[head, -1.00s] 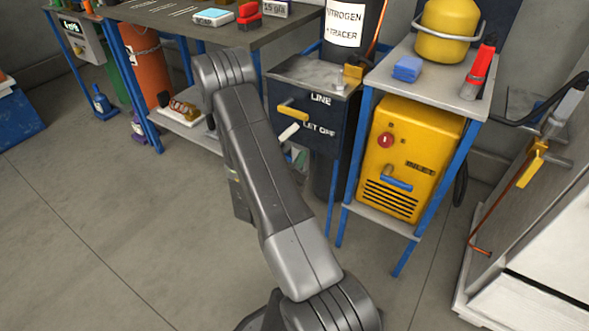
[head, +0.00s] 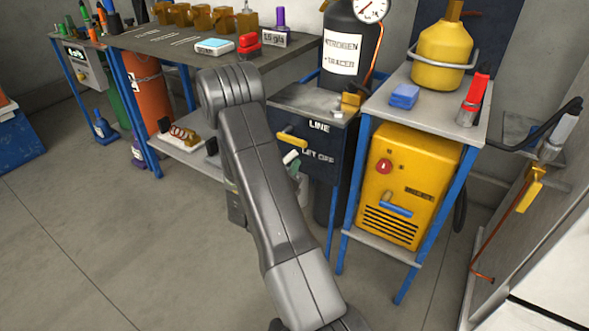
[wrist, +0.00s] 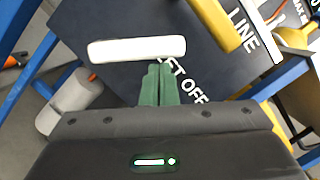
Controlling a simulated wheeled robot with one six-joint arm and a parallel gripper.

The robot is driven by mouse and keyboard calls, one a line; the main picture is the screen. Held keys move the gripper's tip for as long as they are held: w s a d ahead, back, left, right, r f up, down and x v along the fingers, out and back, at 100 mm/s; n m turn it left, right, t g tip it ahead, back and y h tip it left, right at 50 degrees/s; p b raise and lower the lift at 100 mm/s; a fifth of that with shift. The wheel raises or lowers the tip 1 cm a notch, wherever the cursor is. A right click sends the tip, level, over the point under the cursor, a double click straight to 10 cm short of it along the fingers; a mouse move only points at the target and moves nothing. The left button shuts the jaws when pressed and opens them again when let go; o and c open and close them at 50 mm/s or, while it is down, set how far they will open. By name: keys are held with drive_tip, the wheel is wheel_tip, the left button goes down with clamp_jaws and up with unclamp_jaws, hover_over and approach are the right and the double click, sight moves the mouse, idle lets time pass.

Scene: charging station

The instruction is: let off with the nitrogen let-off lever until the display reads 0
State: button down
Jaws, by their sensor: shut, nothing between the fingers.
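The white let-off lever (head: 291,157) sits on the dark panel (head: 318,172) marked LET OFF, below the yellow LINE lever (head: 288,138). In the wrist view the white lever (wrist: 137,49) lies nearly level across the picture. My gripper (wrist: 156,68) has its green fingers shut together, with nothing between them. Their tips are right at the lower edge of the white lever; I cannot tell whether they touch it. In the head view my arm hides most of the gripper. A small green-lit display (head: 74,53) is on a box at the far left, too small to read.
A nitrogen cylinder (head: 346,52) with a round gauge (head: 371,9) stands behind the panel. A yellow machine (head: 407,185) on a blue-legged stand is close on the right. A workbench (head: 165,48) is at the back left.

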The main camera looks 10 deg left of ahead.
sight(289, 155)
drive_tip(key=shift+a+r+n+b, duration=0.2)
drive_tip(key=shift+r+n+b, duration=0.1)
drive_tip(key=shift+n, duration=0.4)
drive_tip(key=shift+w+a+r+n+g+y+b, duration=0.1)
drive_tip(key=shift+a+r+n+g+y+b, duration=0.15)
drive_tip(key=shift+n, duration=0.3)
drive_tip(key=shift+w+a+r+n+g+y+b, duration=0.1)
drive_tip(key=shift+r+n+b, duration=0.15)
drive_tip(key=shift+n, duration=0.3)
drive_tip(key=n, duration=0.1)
drive_tip(key=a+r+n, duration=0.1)
drive_tip(key=shift+w+a+n+g+b, duration=0.1)
drive_tip(key=shift+w+n+g+b, duration=0.15)
drive_tip(key=shift+n+b, duration=0.15)
drive_tip(key=shift+a+r+b, duration=0.15)
drive_tip(key=shift+a+b, duration=0.05)
drive_tip(key=shift+b, duration=0.1)
drive_tip(key=shift+w+a+r, duration=0.1)
drive_tip(key=shift+a+r, duration=0.05)
